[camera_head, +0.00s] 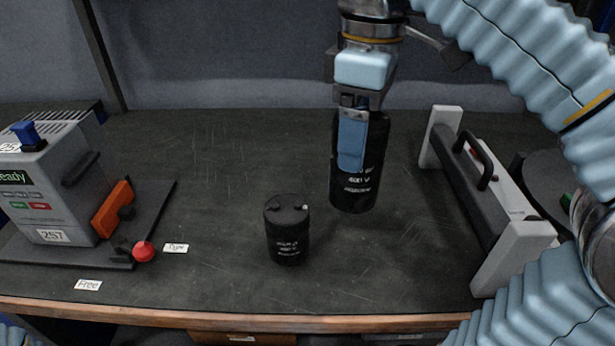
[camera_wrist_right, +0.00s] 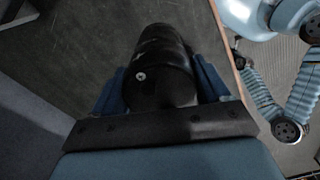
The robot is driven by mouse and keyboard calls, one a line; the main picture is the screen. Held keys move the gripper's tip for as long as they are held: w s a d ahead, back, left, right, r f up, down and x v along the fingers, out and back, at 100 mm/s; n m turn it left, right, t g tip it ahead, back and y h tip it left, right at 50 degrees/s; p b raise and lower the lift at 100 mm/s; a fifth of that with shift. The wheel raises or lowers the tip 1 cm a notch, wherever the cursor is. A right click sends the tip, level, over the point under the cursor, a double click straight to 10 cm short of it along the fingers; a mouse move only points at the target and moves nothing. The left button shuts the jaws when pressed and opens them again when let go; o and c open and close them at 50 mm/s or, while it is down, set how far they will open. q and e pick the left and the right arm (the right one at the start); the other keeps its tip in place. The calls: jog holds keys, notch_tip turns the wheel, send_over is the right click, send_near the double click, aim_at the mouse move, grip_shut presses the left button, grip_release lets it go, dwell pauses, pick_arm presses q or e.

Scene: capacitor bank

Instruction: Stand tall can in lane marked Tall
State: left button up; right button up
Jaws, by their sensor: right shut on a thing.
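The tall black can (camera_head: 368,175) is upright in the head view, right of the middle. My right gripper (camera_head: 352,145) comes from above and is shut on it. I cannot tell whether the can's base touches the bench or is a little above it. In the right wrist view the can (camera_wrist_right: 162,70) sits between the blue fingers of my right gripper (camera_wrist_right: 160,90). A shorter black can (camera_head: 287,230) stands upright on the bench, left and in front of the tall can. No lane marked Tall is readable. My left gripper is not in view.
A grey tester (camera_head: 50,190) with an orange part and a red knob (camera_head: 143,251) stands at the left. Labels "Free" (camera_head: 88,285) and "Type" (camera_head: 176,248) lie near it. A grey frame with a black handle (camera_head: 473,160) stands at the right. The bench's back middle is clear.

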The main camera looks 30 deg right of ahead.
pick_arm(q)
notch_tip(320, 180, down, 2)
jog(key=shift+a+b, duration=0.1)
jog(key=shift+b, duration=0.3)
pick_arm(e)
jog(key=w+f, duration=1)
jog(key=f, duration=0.1)
jog(key=shift+d+f, duration=0.2)
jog(key=shift+d, duration=0.15)
jog(key=shift+f, duration=0.15)
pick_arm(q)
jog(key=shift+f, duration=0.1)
pick_arm(e)
jog(key=o, duration=1.6)
jog(key=shift+o, duration=0.2)
